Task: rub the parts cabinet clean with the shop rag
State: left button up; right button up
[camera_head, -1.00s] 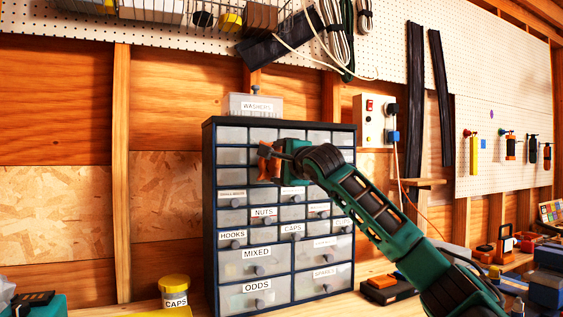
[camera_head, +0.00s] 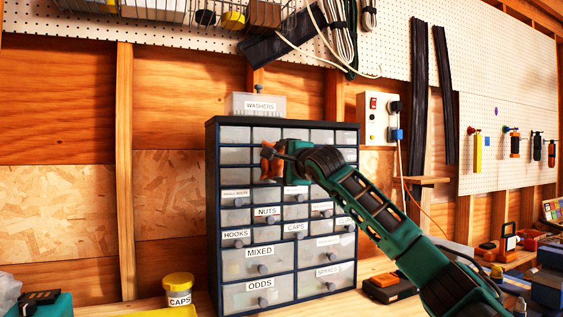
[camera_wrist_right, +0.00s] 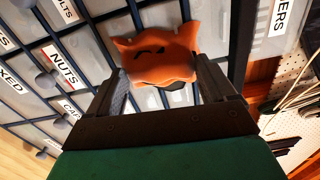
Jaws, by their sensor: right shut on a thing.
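The parts cabinet (camera_head: 212,215) stands upright on the bench, dark blue with several pale drawers labelled NUTS, CAPS, HOOKS, MIXED and ODDS. My right gripper (camera_head: 279,160) is in front of its upper middle drawers. It is shut on the orange shop rag (camera_head: 269,165), which is bunched up against or very close to the drawer fronts. In the right wrist view the rag (camera_wrist_right: 160,55) sits between the two fingers (camera_wrist_right: 165,85), with drawers behind it. I cannot tell whether the rag touches the cabinet. My left gripper is not in view.
A clear WASHERS box (camera_head: 259,105) sits on top of the cabinet. A yellow-lidded CAPS jar (camera_head: 178,287) stands at its left. A black and orange item (camera_head: 390,287) lies at its right. A power box (camera_head: 377,119) and cord hang behind.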

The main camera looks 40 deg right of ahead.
jog(key=shift+s+d+p, duration=0.2)
jog(key=shift+s+d, duration=0.1)
jog(key=shift+d, duration=0.55)
jog(key=shift+s+d+p, duration=0.2)
jog(key=shift+s+d, duration=0.1)
jog(key=shift+d, duration=0.5)
jog(key=shift+w, duration=0.1)
jog(key=shift+w+a, duration=0.2)
jog(key=shift+a, duration=0.45)
jog(key=shift+w+a, duration=0.25)
jog(key=shift+a, duration=0.35)
jog(key=shift+w+a, duration=0.2)
jog(key=shift+a, duration=0.45)
jog(key=shift+s+b, duration=0.1)
jog(key=shift+b, duration=0.25)
jog(key=shift+s+a+f+b, duration=0.25)
jog(key=shift+s+b, duration=0.2)
jog(key=shift+b, duration=0.2)
jog(key=shift+r+b+v, duration=0.15)
jog(key=shift+b+v, duration=0.45)
jog(key=shift+v, duration=0.55)
jog(key=shift+r+b+v, duration=0.15)
jog(key=shift+b+v, duration=0.4)
jog(key=shift+v, duration=0.6)
jog(key=shift+s+d, duration=0.1)
